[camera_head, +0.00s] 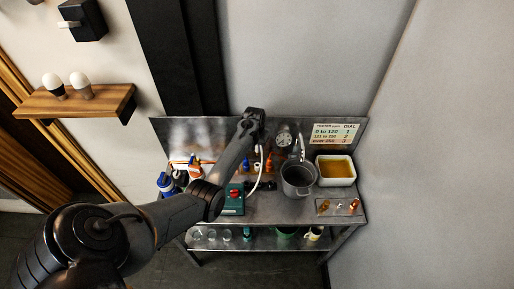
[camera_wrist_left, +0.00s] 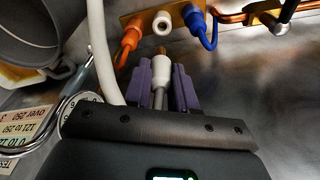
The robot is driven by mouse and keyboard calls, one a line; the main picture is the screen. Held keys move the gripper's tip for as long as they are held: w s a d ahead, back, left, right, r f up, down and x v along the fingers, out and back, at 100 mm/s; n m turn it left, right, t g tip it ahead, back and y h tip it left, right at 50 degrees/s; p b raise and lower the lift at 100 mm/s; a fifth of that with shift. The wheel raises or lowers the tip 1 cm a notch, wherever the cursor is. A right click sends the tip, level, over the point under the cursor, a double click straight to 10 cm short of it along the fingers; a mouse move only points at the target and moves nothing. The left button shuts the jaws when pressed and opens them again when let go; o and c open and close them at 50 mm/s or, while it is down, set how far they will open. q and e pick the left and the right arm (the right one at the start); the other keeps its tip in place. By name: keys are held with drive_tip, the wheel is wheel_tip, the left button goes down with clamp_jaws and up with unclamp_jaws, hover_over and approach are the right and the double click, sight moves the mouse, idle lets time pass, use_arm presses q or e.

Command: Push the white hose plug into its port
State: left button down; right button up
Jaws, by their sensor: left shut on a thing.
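My left gripper (camera_wrist_left: 160,85) has purple fingers shut on the white hose plug (camera_wrist_left: 160,68), one finger on each side. The plug points toward the white-rimmed port (camera_wrist_left: 162,22) on a brass-coloured plate, and a gap shows between them. The port sits between an orange plug (camera_wrist_left: 131,36) and a blue plug (camera_wrist_left: 194,20), both seated in the plate. The white hose (camera_wrist_left: 98,45) runs up beside the gripper in the wrist view; it hangs below my left wrist in the head view (camera_head: 256,170). The plug and port are too small or hidden to tell in the head view. My right gripper is not in view.
The metal bench holds a grey pot (camera_head: 298,180), a tray of amber liquid (camera_head: 336,170), a green box with a red knob (camera_head: 233,200), and a small tray of parts (camera_head: 339,206). A gauge (camera_head: 284,137) is at the back. Copper pipe (camera_wrist_left: 245,17) runs right of the plate.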

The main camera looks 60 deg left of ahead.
sight(257, 152)
use_arm(q)
drive_tip(key=shift+f+b, duration=2.3)
drive_tip(key=shift+f, duration=0.15)
drive_tip(key=shift+f+b, duration=0.55)
drive_tip(key=shift+f, duration=0.5)
drive_tip(key=shift+p, duration=0.35)
drive_tip(key=shift+f+b, duration=0.85)
drive_tip(key=shift+f, duration=0.7)
drive_tip(key=c, duration=0.8)
unclamp_jaws()
drive_tip(key=shift+c, duration=0.2)
drive_tip(key=shift+o, duration=0.4)
drive_tip(key=o, duration=0.5)
drive_tip(key=shift+c, duration=0.2)
